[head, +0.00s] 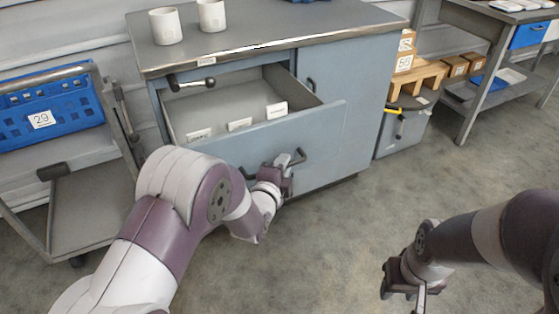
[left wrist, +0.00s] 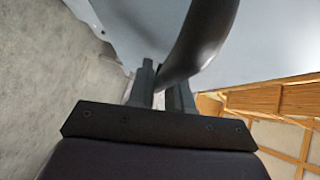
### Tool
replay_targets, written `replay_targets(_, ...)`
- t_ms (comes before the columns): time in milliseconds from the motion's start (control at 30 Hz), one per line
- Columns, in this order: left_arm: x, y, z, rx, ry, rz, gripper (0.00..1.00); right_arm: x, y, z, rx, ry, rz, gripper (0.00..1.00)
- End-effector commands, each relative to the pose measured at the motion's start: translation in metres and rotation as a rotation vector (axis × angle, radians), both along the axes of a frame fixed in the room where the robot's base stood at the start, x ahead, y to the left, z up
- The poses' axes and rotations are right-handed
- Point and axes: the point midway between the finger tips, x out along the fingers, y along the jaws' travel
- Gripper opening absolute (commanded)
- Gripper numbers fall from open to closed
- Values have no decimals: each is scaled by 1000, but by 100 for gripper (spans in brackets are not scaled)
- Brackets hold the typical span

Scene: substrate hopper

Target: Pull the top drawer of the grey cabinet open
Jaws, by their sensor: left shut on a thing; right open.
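The grey cabinet (head: 343,105) stands at the upper middle of the head view. Its top drawer (head: 309,135) is pulled out, with its inside and several white label cards showing. My left gripper (head: 287,165) is at the drawer front, shut on the dark drawer handle (head: 299,157). In the left wrist view the curved handle (left wrist: 203,38) passes between the fingers of the left gripper (left wrist: 160,85), against the blue-grey drawer front (left wrist: 135,25). My right gripper (head: 408,292) is open and empty over the floor at the lower right.
Two white cups (head: 166,26) stand on the cabinet top. A trolley with a blue crate (head: 50,112) is at the left. A grey bin (head: 402,128) and cardboard boxes (head: 455,66) are right of the cabinet. A workbench (head: 490,22) stands farther right. The floor in front is clear.

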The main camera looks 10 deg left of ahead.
Motion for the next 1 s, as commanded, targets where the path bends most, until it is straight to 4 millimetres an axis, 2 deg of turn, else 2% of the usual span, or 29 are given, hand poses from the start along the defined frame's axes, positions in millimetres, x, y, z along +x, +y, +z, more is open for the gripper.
replay_targets(467,-3,-1,-1,1,3,1,0,0,0,0,0,0,0,43)
replay_targets(500,-3,-1,-1,1,3,1,32,0,0,0,0,0,0,43)
replay_targets(533,-3,-2,-1,1,3,1,39,0,0,0,0,0,0,43)
replay_targets(833,-5,-1,0,0,1,0,39,0,0,2,0,0,0,43)
replay_targets(933,-18,1,4,0,2,0,39,0,0,8,0,0,0,43)
replay_targets(1000,-34,4,8,1,3,0,39,0,0,14,0,0,0,43)
